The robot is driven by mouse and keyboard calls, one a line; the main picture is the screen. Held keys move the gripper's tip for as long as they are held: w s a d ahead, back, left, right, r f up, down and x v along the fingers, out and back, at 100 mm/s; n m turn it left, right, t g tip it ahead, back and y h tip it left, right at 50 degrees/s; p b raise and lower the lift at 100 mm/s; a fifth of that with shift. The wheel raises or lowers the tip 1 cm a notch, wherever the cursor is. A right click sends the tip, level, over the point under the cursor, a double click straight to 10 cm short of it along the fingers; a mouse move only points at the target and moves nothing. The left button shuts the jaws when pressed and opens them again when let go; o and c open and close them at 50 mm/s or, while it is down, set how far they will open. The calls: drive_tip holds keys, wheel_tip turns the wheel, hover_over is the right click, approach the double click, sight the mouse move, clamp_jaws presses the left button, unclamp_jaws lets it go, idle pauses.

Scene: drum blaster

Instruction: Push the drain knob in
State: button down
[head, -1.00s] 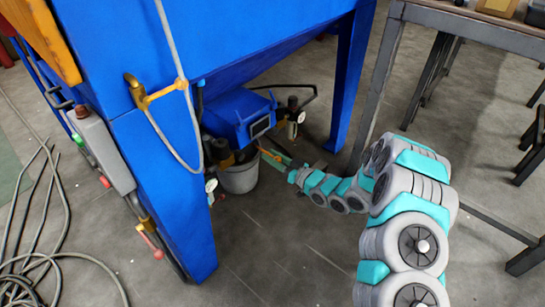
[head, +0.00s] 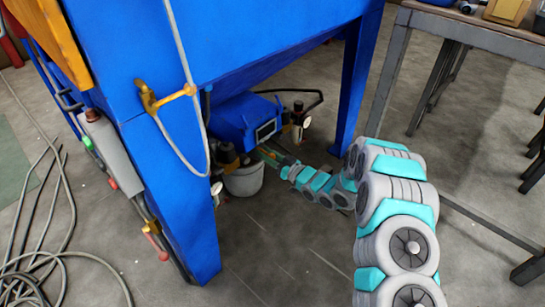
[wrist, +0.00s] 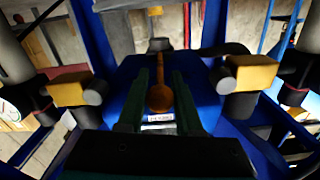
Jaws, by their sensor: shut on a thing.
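An orange-brown drain knob (wrist: 160,97) lies between the two dark green fingers of my gripper (wrist: 164,100) in the wrist view. In the head view my gripper (head: 268,154) reaches under the blue cabinet, just in front of the blue housing (head: 243,120). The knob is too small to make out clearly there. How far in the knob sits cannot be told.
A grey bucket (head: 244,180) stands just left of my gripper. Gauges and dark fittings sit on both sides of the housing. The cabinet's blue legs (head: 357,85) flank the space. A metal table (head: 465,30) stands at the right.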

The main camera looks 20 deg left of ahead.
drive_tip(key=shift+w+a+r, duration=0.1)
drive_tip(key=c, duration=0.7)
unclamp_jaws()
drive_tip(key=shift+a, duration=0.1)
drive_tip(key=shift+p+v, duration=0.35)
drive_tip(key=shift+v, duration=3.55)
